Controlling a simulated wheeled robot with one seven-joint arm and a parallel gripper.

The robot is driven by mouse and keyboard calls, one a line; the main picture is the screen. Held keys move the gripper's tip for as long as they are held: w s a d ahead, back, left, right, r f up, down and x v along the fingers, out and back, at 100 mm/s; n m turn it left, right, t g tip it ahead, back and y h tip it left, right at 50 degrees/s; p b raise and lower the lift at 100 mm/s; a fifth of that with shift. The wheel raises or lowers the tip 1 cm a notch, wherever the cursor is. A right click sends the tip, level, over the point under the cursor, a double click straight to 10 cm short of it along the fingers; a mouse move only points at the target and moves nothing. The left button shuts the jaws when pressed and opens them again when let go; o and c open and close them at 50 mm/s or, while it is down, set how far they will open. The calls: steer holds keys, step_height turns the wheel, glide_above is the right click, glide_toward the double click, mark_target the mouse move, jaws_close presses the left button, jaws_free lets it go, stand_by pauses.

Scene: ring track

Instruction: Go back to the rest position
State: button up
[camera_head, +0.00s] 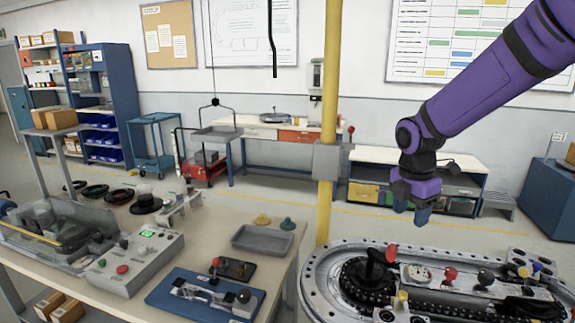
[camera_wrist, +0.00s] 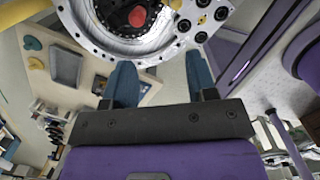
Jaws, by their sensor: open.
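My purple arm reaches in from the upper right in the head view. My gripper (camera_head: 422,213) hangs above the ring track (camera_head: 318,285), clear of it. In the wrist view my gripper (camera_wrist: 162,82) shows two blue fingers spread apart with nothing between them. The ring track's metal rim (camera_wrist: 85,28) is at the top of the wrist view, beyond the fingertips. A red knob (camera_head: 391,252) stands on the track below and left of the gripper in the head view.
A workbench (camera_head: 120,215) at the left carries a grey tray (camera_head: 262,239), a control box (camera_head: 140,262) and a blue-based fixture (camera_head: 205,295). A yellow post (camera_head: 330,110) with a grey box stands left of my arm. Open floor lies behind the track.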

steer(key=s+r+m+t, duration=0.1)
steer(key=s+r+m, duration=0.3)
steer(key=s+m, duration=0.3)
steer(key=s+d+r+m+t, duration=0.1)
steer(key=s+r+m, duration=0.3)
steer(key=s+m, duration=0.4)
steer(key=s+r+m+t+y, duration=0.1)
steer(key=s+r+m+t, duration=0.1)
steer(key=s+r+m, duration=0.2)
steer(key=s+m, duration=0.3)
steer(key=s, duration=0.3)
steer(key=shift+d+r+m+t, duration=0.25)
steer(key=shift+d+m+t, duration=0.05)
steer(key=shift+d, duration=0.1)
